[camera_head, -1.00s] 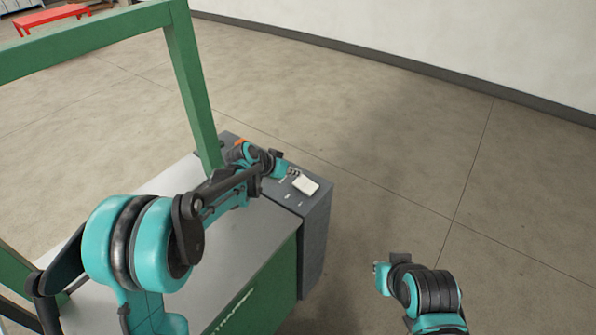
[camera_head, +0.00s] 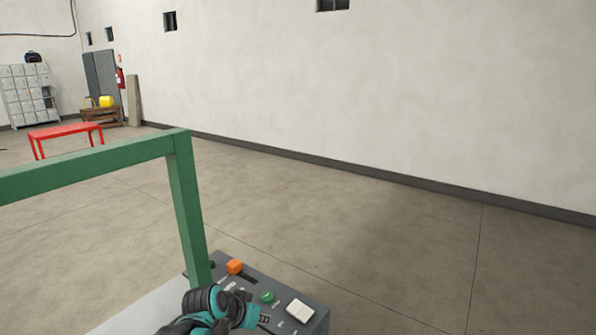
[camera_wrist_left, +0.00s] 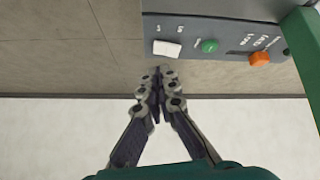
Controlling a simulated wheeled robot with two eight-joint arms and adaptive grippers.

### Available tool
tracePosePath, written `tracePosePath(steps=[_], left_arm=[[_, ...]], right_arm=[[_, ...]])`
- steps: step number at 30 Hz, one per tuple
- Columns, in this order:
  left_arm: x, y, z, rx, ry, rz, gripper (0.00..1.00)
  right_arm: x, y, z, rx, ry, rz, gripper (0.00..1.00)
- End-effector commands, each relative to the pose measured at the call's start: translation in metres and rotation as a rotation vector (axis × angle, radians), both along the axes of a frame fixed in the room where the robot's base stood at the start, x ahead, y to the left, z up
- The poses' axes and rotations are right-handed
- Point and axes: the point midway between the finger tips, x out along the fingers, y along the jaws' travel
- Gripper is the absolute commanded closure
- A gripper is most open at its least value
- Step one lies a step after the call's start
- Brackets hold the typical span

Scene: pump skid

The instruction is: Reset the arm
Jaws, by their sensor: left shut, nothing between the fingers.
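My left gripper (camera_head: 264,318) is at the lower edge of the head view, by the near side of the grey control panel (camera_head: 322,320). In the left wrist view my left gripper (camera_wrist_left: 157,78) is shut and empty, with its fingertips over bare floor, apart from the panel in the picture. The panel carries an orange knob (camera_head: 235,266), a green button (camera_head: 267,297) and a white switch (camera_head: 300,309). They also show in the left wrist view: orange knob (camera_wrist_left: 259,58), green button (camera_wrist_left: 209,46), white switch (camera_wrist_left: 167,48). My right gripper is out of view.
A green frame (camera_head: 186,205) rises beside the panel, its bar running left. The floor (camera_head: 400,260) right of the panel is clear up to the wall (camera_head: 400,100). A red table (camera_head: 65,130) and grey lockers (camera_head: 28,95) stand far back left.

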Motion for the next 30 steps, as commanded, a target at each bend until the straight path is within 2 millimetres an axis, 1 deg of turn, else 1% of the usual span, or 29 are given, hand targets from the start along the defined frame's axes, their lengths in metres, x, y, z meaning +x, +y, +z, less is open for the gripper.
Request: tracePosePath(steps=[1, 2, 3, 5, 6, 8, 9, 12, 15, 18, 20, 30], left_arm=[[-0.025, 0.009, 0.004, 0.013, 0.007, 0.033, 1.00], [-0.038, 0.015, 0.005, 0.021, 0.011, 0.053, 1.00], [-0.056, 0.022, 0.006, 0.032, 0.016, 0.082, 1.00], [-0.082, 0.032, 0.006, 0.048, 0.023, 0.125, 1.00], [-0.099, 0.039, 0.004, 0.059, 0.025, 0.154, 1.00], [-0.124, 0.049, 0.000, 0.073, 0.030, 0.196, 1.00], [-0.140, 0.056, -0.004, 0.083, 0.031, 0.223, 1.00], [-0.172, 0.070, -0.014, 0.103, 0.033, 0.281, 1.00], [-0.194, 0.080, -0.024, 0.117, 0.031, 0.325, 1.00], [-0.206, 0.086, -0.030, 0.125, 0.029, 0.352, 1.00], [-0.210, 0.088, -0.032, 0.128, 0.029, 0.360, 1.00], [-0.211, 0.088, -0.033, 0.129, 0.028, 0.362, 1.00]], right_arm=[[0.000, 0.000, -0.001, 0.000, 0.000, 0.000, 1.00], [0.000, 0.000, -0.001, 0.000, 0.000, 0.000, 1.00], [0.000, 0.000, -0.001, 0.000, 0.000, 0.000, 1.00], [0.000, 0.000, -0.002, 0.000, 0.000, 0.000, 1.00], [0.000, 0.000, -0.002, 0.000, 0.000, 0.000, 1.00], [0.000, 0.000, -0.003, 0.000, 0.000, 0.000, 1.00], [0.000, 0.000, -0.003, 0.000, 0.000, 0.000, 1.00], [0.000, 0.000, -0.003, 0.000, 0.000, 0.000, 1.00], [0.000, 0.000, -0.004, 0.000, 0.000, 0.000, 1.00], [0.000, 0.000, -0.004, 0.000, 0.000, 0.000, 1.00], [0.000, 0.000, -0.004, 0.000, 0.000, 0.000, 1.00], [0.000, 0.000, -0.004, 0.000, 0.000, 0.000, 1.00]])
